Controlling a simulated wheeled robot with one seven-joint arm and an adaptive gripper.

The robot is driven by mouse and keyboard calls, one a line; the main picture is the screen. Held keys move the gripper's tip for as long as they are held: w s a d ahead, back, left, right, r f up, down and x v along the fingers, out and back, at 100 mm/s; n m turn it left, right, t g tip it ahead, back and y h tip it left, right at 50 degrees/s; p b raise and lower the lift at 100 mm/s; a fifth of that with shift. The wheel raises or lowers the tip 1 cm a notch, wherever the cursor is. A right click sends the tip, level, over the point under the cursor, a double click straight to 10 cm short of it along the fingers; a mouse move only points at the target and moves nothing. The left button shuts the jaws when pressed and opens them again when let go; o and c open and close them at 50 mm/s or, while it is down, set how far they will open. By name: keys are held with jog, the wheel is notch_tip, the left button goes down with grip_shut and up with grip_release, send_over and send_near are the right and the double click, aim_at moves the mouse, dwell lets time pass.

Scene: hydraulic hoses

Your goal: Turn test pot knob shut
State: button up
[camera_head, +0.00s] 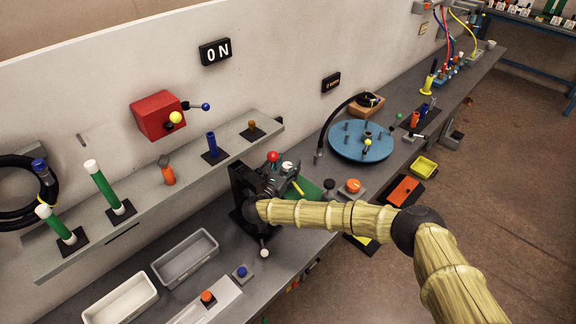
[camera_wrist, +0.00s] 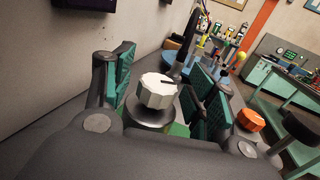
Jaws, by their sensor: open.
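A white faceted knob (camera_wrist: 157,91) with a dark line across its top sits on a round grey base in the wrist view. A small white top that looks like the same knob shows in the head view (camera_head: 287,167). My gripper (camera_wrist: 165,84) is open, with one green-padded finger on each side of the knob. Gaps seem to show between the pads and the knob, but I cannot tell whether either touches. In the head view my gripper (camera_head: 277,178) is at the bench by the wall, and it partly hides the knob's base.
An orange knob (camera_head: 353,186) stands to the right, beside a blue round plate (camera_head: 361,141) with pegs. A red ball (camera_head: 273,156) is close by my gripper. A shelf with green cylinders (camera_head: 108,187) is to the left, above two bins (camera_head: 185,258).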

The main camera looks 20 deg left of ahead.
aim_at(286, 168)
jog(key=shift+s+a, duration=0.2)
jog(key=shift+s, duration=1.6)
jog(key=shift+s+a, duration=0.15)
jog(key=shift+s, duration=1.6)
